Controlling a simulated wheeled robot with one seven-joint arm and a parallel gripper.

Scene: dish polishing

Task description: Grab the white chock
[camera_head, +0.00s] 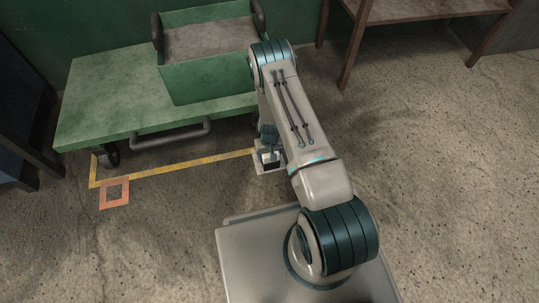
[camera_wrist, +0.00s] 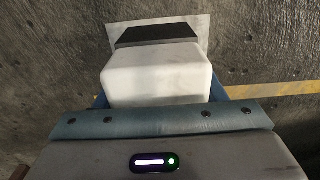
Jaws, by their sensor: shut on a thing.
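The white chock (camera_wrist: 157,75) is a pale block with a dark sloped face and a thin pale plate at its far end, seen in the wrist view. My gripper (camera_wrist: 157,98) is shut on it, with a blue finger at each side of the block. In the head view the chock (camera_head: 268,165) shows partly at the end of my arm, low by the floor near the green cart's wheel. My gripper (camera_head: 268,146) and the arm hide part of it there. I cannot tell whether the chock touches the floor.
A green cart (camera_head: 95,110) with a green bin (camera_head: 210,78) on top stands just beyond my gripper. Yellow tape (camera_head: 180,167) and an orange square (camera_head: 115,193) mark the floor. A brown wooden table (camera_head: 352,45) stands at the upper right. The floor at right is clear.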

